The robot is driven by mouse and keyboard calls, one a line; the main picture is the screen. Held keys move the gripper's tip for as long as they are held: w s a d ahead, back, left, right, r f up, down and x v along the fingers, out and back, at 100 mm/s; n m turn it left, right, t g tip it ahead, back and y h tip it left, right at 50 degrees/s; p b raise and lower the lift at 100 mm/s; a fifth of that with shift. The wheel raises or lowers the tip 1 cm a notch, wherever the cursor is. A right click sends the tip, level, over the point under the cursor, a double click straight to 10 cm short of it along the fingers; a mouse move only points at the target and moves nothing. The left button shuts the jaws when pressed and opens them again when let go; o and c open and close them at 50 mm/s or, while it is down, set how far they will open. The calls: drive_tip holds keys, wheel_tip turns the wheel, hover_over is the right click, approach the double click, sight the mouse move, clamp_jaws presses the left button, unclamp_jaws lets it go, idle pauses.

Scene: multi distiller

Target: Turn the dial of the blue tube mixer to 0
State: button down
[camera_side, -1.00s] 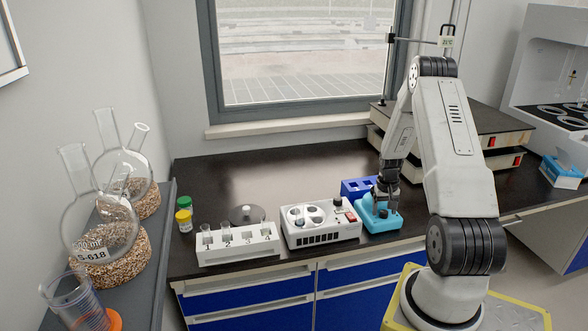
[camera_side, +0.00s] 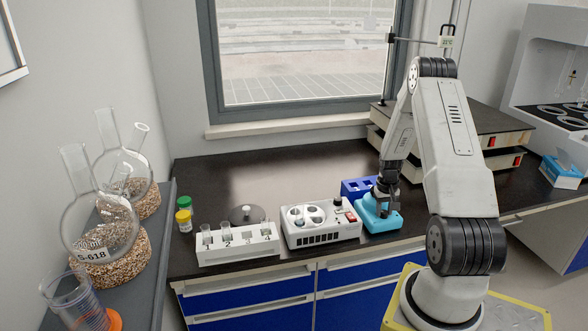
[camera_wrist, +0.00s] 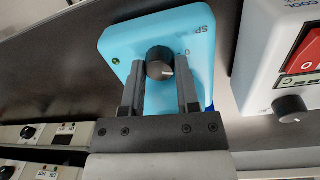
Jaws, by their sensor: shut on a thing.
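The blue tube mixer (camera_side: 381,220) stands on the dark bench, in front of a dark blue rack. In the wrist view its light blue top (camera_wrist: 172,32) faces me, with partly hidden lettering. Its black round dial (camera_wrist: 159,62) sits between the two fingers of my gripper (camera_wrist: 160,82). My gripper (camera_side: 383,203) is low over the mixer in the side view and is shut on the dial.
A white device (camera_side: 320,225) with a red switch (camera_wrist: 304,55) and a black knob (camera_wrist: 290,107) stands close to the left of the mixer. A white tube rack (camera_side: 237,244) is further left. A dark blue rack (camera_side: 355,187) is just behind the mixer.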

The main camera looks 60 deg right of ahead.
sight(383, 212)
drive_tip(key=shift+s+n, duration=0.1)
drive_tip(key=shift+n, duration=1.9)
drive_tip(key=shift+c, duration=1.7)
unclamp_jaws()
drive_tip(key=shift+a+r, duration=0.2)
drive_tip(key=shift+r, duration=3.7)
drive_tip(key=shift+w, duration=0.2)
